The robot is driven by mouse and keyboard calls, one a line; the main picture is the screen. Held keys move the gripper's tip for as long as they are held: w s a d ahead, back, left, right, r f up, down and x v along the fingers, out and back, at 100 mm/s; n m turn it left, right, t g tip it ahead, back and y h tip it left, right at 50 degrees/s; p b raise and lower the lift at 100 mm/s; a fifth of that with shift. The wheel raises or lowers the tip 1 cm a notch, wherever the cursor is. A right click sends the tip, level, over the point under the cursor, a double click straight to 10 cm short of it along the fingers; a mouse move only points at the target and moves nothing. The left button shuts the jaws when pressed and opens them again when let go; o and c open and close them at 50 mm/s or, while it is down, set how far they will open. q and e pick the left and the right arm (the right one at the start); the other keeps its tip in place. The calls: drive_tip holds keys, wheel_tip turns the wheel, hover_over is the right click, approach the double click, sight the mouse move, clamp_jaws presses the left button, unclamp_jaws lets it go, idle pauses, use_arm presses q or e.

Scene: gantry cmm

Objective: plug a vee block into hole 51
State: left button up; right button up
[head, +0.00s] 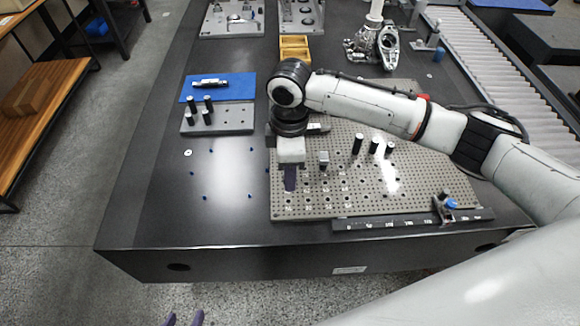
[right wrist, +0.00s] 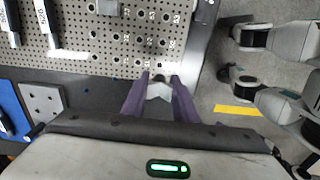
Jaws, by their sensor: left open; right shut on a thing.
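My right gripper (head: 290,180) points down over the front left part of the grey perforated plate (head: 430,180). In the right wrist view, its purple fingers (right wrist: 160,95) are shut on a small pale block with a notch, the vee block (right wrist: 159,90). The head view hides this block behind the fingers. I cannot tell whether the block touches the plate.
A small grey block (head: 323,160) stands on the plate right of my right gripper. Several black posts (head: 358,143) stand further right. A ruler bar (head: 390,221) runs along the plate's front edge. A grey block with posts (head: 230,120) and a blue mat (head: 232,88) lie left.

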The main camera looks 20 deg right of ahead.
drive_tip(key=b, duration=0.5)
hover_over(290, 204)
drive_tip(key=shift+w+d+f, duration=0.1)
drive_tip(key=shift+w+f, duration=0.1)
drive_tip(key=shift+f, duration=0.85)
drive_tip(key=shift+w+f, duration=0.15)
drive_tip(key=shift+f, duration=0.85)
drive_tip(key=shift+f+b, duration=0.85)
drive_tip(key=shift+b, duration=0.35)
drive_tip(key=shift+f+b, duration=0.65)
drive_tip(key=shift+b, duration=0.3)
drive_tip(key=shift+r, duration=0.2)
use_arm(q)
wheel_tip(290, 204, down, 7)
drive_tip(key=w+d, duration=0.1)
drive_tip(key=shift+d+r, duration=0.15)
drive_tip(key=shift+s+r+p, duration=0.25)
drive_tip(key=shift+r+p, duration=0.15)
drive_tip(key=shift+p, duration=0.5)
drive_tip(key=shift+r, duration=0.2)
drive_tip(key=shift+w+r+p, duration=0.1)
drive_tip(key=shift+r+p, duration=0.55)
drive_tip(key=shift+p, duration=0.1)
drive_tip(key=shift+r, duration=0.15)
